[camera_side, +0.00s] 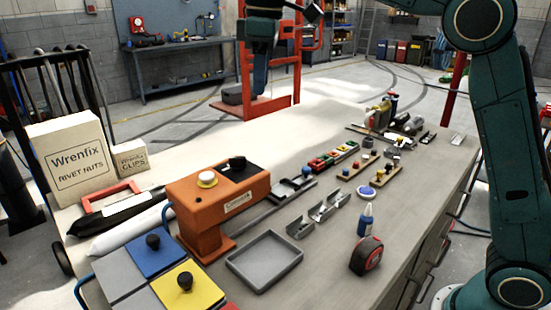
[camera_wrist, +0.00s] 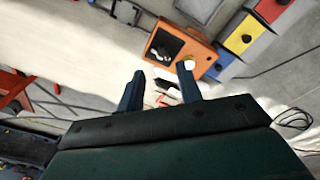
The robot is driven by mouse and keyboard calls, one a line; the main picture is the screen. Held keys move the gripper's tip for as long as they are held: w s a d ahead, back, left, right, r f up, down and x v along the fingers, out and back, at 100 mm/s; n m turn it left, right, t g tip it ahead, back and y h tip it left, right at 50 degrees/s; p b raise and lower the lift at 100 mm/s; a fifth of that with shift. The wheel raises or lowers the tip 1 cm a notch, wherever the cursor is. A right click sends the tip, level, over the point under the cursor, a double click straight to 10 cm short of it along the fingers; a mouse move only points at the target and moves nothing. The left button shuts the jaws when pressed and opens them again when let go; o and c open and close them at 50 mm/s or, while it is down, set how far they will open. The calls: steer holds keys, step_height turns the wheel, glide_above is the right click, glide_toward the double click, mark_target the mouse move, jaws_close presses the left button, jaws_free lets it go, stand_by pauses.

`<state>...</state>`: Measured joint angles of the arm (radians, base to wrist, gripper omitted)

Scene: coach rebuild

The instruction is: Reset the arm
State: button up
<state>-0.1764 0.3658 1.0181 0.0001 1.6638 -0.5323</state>
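My gripper (camera_side: 260,90) hangs fingers down at the top of the side view, high over the far side of the workbench (camera_side: 250,140). Its dark blue fingers appear as one there, in front of a red frame. In the wrist view my gripper (camera_wrist: 159,72) shows two fingers spread apart with a clear gap, and nothing is held between them. The teal links of my arm fill the right of the side view.
An orange machine (camera_side: 215,200) with a white and a black knob stands on the bench, beside a grey tray (camera_side: 265,262). Blue and yellow knobbed blocks, Wrenfix boxes (camera_side: 78,160), a tape measure (camera_side: 366,255) and several small parts surround it. The air around my gripper looks clear.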

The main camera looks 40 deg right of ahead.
steer(key=s+d+m+t, duration=0.15)
steer(key=s+d, duration=0.25)
steer(key=s, duration=0.4)
steer(key=s+d+f+m+t, duration=0.1)
steer(key=s+d+f+m, duration=0.1)
steer(key=s+f, duration=0.4)
steer(key=s+d+f+m+t, duration=0.2)
steer(key=s+f+m, duration=0.2)
steer(key=s, duration=1.1)
step_height(320, 180, down, 4)
steer(key=shift+s+d+r+m, duration=0.15)
steer(key=shift+d+r+m, duration=0.1)
steer(key=shift+m, duration=0.1)
